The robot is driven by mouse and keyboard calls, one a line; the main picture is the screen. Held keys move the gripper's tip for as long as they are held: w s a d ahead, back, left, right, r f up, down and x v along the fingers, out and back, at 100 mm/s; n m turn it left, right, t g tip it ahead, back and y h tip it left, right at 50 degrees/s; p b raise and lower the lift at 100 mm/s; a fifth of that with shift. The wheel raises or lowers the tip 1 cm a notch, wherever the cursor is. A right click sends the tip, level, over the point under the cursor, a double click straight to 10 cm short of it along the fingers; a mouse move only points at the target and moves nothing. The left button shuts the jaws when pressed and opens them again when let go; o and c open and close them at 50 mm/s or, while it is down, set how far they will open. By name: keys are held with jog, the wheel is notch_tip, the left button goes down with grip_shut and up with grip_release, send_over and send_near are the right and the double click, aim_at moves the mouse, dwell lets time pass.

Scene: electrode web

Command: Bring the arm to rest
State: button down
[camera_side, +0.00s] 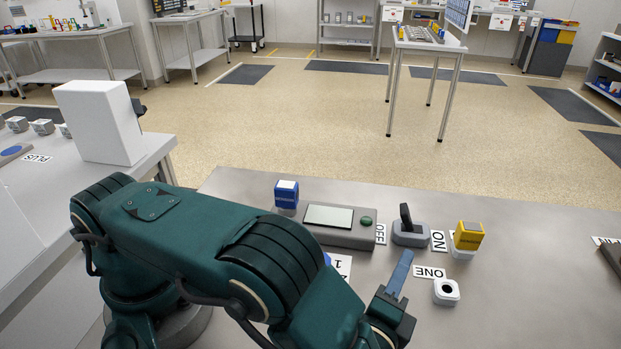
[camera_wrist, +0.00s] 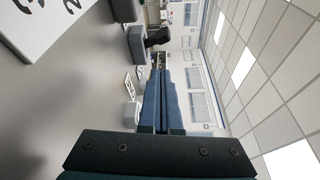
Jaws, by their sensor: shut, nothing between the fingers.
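My gripper (camera_side: 402,268) is shut and empty in the side view. I cannot tell the exact height of the gripper above the table. My arm crosses the lower left of the side view and hides part of the table.
A grey device with a screen (camera_side: 328,217) and a blue block (camera_side: 286,194) stands left of the gripper. A lever switch (camera_side: 408,228), a yellow block (camera_side: 468,236) and a white socket (camera_side: 446,291) are close by. A white box (camera_side: 98,122) stands on the left bench. The table's right is mostly clear.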

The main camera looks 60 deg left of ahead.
jog(key=shift+a, duration=0.1)
jog(key=w+a+r+n+g+y, duration=0.2)
jog(key=a+r+n+g+y, duration=0.35)
jog(key=a+r+n, duration=0.55)
jog(key=s+a+r+n+g+h, duration=0.25)
jog(key=s+a+g, duration=0.3)
jog(key=a, duration=0.35)
jog(key=s+a+n+g+h, duration=0.1)
jog(key=s+n+h, duration=0.3)
jog(key=s, duration=0.6)
jog(key=s+d+m+t+h, duration=0.2)
jog(key=d+h, duration=0.4)
jog(key=d, duration=0.3)
jog(key=shift+s+f+m+h, duration=0.25)
jog(key=shift+s+m+h, duration=0.1)
jog(key=shift+s, duration=0.1)
